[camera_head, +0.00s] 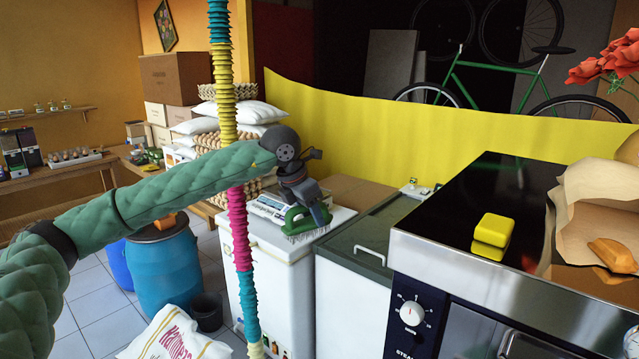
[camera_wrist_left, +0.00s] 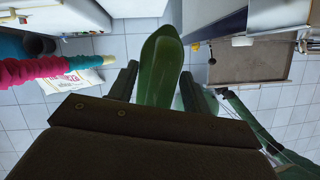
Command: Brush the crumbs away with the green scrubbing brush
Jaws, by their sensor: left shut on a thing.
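My left gripper (camera_head: 309,203) is shut on the green scrubbing brush (camera_head: 296,222), with the pale bristles pointing down. It holds the brush at the top of a white cabinet (camera_head: 270,237); I cannot tell whether the bristles touch anything. In the left wrist view the brush's smooth green back (camera_wrist_left: 162,62) sits between the two dark fingers of the gripper (camera_wrist_left: 160,88). No crumbs can be made out in either view. My right gripper is not in view.
A printed packet (camera_head: 268,207) lies on the cabinet. A grey-lidded chest (camera_head: 350,243) and an oven (camera_head: 450,255) bearing a yellow block (camera_head: 492,231) are to the right. A blue barrel (camera_head: 165,267) stands left.

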